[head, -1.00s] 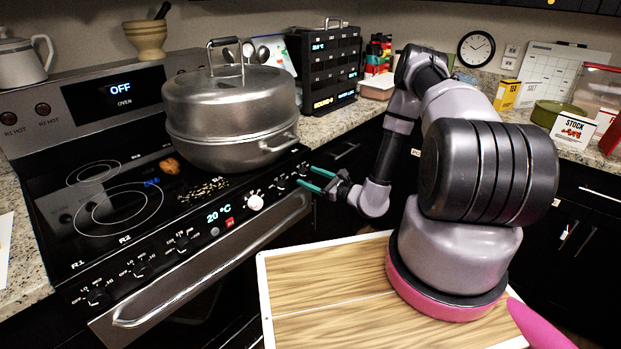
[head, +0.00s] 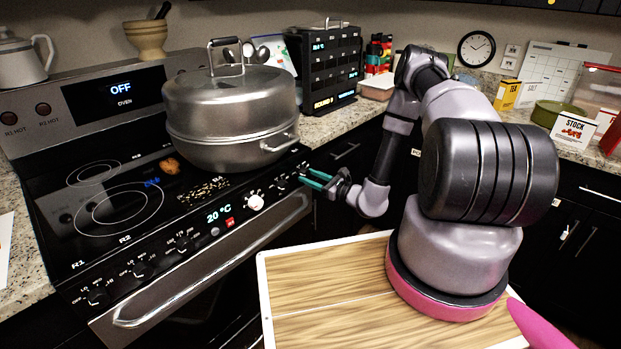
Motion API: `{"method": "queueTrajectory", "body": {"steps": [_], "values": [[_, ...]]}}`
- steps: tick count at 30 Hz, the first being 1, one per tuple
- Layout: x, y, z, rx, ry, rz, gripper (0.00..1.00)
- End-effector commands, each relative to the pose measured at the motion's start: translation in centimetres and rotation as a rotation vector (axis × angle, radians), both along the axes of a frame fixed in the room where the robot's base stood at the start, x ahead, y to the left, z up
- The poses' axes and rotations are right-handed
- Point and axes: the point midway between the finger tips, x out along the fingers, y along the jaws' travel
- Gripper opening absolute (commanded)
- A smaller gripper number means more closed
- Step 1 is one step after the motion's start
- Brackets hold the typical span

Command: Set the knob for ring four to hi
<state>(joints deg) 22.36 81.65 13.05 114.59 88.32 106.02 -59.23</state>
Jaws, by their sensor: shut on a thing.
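The stove's sloped front panel carries a row of dark knobs. The rightmost knob (head: 303,169) sits at the panel's right end, and its label is too small to read. My gripper (head: 306,181), with teal fingers, reaches in from the right at that end of the panel. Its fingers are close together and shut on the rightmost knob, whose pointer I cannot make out. A second dark knob (head: 280,184) is just left of it. The R1 and R2 rings are bare. The large steel stockpot (head: 228,120) covers the back right of the cooktop and hides the rings there.
A white knob (head: 255,202) stands out beside the 20 °C display. The oven handle (head: 215,265) runs along below the panel. A black rack (head: 325,68) stands behind, right of the pot.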

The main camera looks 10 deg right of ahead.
Motion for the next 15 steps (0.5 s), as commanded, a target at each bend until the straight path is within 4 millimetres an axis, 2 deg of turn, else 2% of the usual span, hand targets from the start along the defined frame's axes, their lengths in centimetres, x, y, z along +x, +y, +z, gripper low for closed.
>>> {"method": "queueTrajectory", "body": {"steps": [15], "values": [[-0.04,0.00,-0.12,0.367,0.267,-0.001,0.00]]}}
